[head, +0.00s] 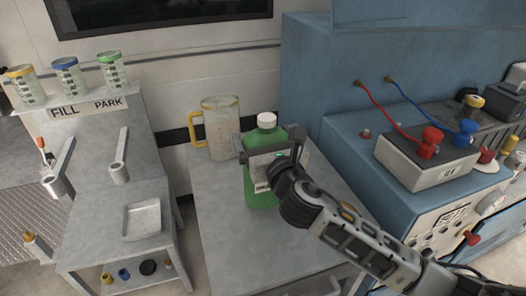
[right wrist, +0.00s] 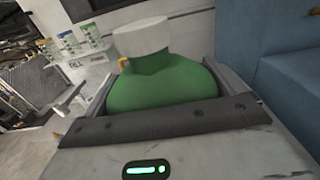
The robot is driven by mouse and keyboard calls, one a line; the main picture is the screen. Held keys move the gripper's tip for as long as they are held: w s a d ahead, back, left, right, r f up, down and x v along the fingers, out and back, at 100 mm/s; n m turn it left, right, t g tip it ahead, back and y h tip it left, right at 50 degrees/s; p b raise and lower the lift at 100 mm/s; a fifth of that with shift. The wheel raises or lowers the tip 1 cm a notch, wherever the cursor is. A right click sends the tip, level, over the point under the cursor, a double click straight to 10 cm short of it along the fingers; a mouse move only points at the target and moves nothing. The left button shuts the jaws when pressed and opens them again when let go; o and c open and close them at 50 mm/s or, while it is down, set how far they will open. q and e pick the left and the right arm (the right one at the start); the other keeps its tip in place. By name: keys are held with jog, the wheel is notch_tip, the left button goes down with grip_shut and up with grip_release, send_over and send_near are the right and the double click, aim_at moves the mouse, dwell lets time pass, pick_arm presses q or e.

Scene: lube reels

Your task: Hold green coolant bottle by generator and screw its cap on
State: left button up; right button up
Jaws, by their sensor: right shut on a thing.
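The green coolant bottle (head: 259,195) stands upright on a grey table beside the blue generator (head: 310,78). A white cap (head: 267,120) sits on its neck; I cannot tell how tight it is. My right gripper (head: 270,150) is shut on the bottle's upper body, with a finger on each side. In the right wrist view the bottle's green shoulder (right wrist: 163,85) lies between the fingers, with the white cap (right wrist: 141,38) above it. The bottle's label is partly hidden behind my gripper. My left gripper is not in view.
A clear measuring jug (head: 221,125) with a yellow handle stands just behind the bottle. A battery box (head: 425,165) with red and blue clamps is at right. A grey stand with a tray (head: 142,220) and several capped containers is at left. The table's front left is clear.

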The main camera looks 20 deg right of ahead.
jog(key=f, duration=0.3)
jog(key=shift+w+f+b, duration=0.2)
jog(key=shift+w+b, duration=0.05)
jog(key=shift+b, duration=0.15)
jog(key=shift+f, duration=0.15)
jog(key=o, duration=1.7)
jog(key=shift+f, duration=0.15)
jog(key=s, duration=1.2)
jog(key=shift+d+r+b, duration=0.15)
jog(key=shift+r+b, duration=0.05)
jog(key=shift+b, duration=0.2)
